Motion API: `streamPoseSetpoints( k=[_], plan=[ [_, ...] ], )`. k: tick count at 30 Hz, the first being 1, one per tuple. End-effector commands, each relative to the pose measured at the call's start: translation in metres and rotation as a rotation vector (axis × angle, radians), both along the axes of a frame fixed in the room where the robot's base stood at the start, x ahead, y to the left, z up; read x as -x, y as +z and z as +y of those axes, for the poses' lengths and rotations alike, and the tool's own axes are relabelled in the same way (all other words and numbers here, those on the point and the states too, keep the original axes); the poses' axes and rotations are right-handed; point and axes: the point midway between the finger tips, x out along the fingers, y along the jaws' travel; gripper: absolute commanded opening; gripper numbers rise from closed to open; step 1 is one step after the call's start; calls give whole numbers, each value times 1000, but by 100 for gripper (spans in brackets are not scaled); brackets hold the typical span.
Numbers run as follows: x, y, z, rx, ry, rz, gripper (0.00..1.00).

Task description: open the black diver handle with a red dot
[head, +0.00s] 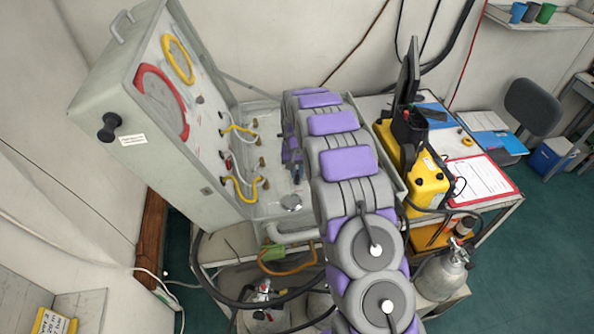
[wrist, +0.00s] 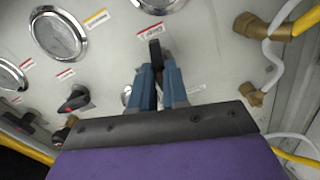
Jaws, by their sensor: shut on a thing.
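In the wrist view, the blue fingers of my gripper (wrist: 157,72) are shut on a black handle (wrist: 155,48) on the grey panel (wrist: 112,60). The handle's upper end shows beyond the fingertips. The rest of it is hidden between the fingers, and I cannot make out a red dot on it. In the head view, my arm covers much of the panel, and my gripper (head: 297,172) is only partly seen beside it.
Another black handle (wrist: 75,98) sits left of my gripper. Round gauges (wrist: 58,35) lie above it. Brass fittings (wrist: 250,95) with hoses are at the right. The raised case lid (head: 150,110) stands left of my arm. A yellow device (head: 425,180) is on the right.

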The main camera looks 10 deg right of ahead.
Motion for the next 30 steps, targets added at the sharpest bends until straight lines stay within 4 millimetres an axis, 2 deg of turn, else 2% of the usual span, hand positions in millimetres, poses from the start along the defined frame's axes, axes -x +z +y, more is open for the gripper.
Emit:
streamPoseSetpoints(
  k=[12,27,28,30],
  plan=[
    [-2,3,0,1,169,-9,0],
    [-2,3,0,1,187,-10,0],
    [-2,3,0,1,187,-10,15],
    [-2,3,0,1,187,-9,22]
  ],
)
